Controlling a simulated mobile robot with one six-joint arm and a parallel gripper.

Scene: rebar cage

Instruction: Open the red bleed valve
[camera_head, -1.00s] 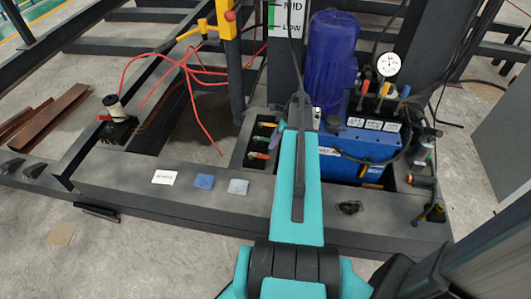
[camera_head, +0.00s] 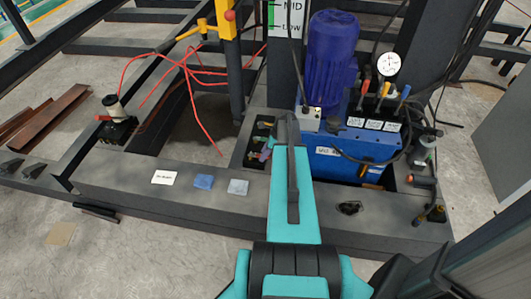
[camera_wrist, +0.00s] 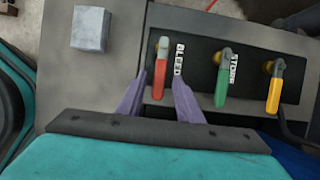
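In the wrist view the lever points toward my gripper (camera_wrist: 158,78). My gripper has two purple fingers, open, one on each side of the lever's lower part in the picture. I see no clear contact, and I cannot tell whether the fingers are at the lever's depth. In the head view my gripper (camera_head: 265,150) is over the valve recess, and my arm hides part of it.
A green-handled valve (camera_wrist: 222,85) and a yellow-handled valve (camera_wrist: 274,90) stand to the right on the same dark panel. A grey block (camera_wrist: 91,28) lies to the left. The blue pump unit (camera_head: 340,160) with a gauge (camera_head: 388,64) is right of my arm.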

